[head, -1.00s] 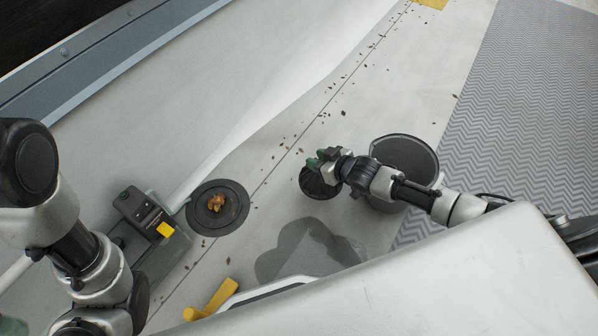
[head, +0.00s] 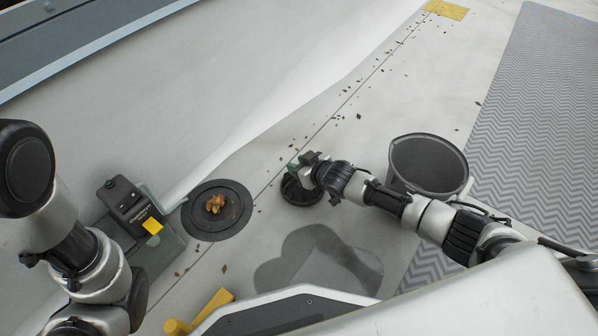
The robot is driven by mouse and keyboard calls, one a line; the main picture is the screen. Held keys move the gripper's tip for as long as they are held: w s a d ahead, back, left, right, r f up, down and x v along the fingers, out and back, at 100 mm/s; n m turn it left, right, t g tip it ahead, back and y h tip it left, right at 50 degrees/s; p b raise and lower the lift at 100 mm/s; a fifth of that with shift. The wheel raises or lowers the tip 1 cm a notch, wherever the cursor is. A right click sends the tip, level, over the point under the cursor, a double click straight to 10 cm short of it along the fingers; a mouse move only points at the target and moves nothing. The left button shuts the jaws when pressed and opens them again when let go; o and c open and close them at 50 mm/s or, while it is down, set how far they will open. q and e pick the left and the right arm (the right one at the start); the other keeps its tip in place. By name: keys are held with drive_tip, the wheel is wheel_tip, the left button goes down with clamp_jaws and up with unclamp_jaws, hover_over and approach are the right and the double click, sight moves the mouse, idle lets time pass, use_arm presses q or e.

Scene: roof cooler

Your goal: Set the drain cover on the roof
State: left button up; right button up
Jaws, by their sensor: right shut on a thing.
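The drain cover (head: 300,193) is a black, round, ribbed piece. My right gripper (head: 299,166) is shut on it at its upper edge. It is in the middle of the head view, to the right of the drain (head: 238,214) and apart from it. I cannot tell whether the cover touches the roof (head: 330,215). The drain is a dark round plate set in the pale roof, with a clump of brown leaves (head: 215,203) at its middle. My left arm shows at the left edge, but its gripper is out of view.
A dark grey bucket (head: 428,165) stands right of the cover, behind my right arm. A yellow-handled tool (head: 198,312) lies below. Loose leaves follow the roof seam; a patterned mat (head: 540,110) lies right.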

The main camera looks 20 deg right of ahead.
drive_tip(key=shift+f, duration=0.15)
drive_tip(key=shift+f, duration=0.15)
drive_tip(key=o, duration=1)
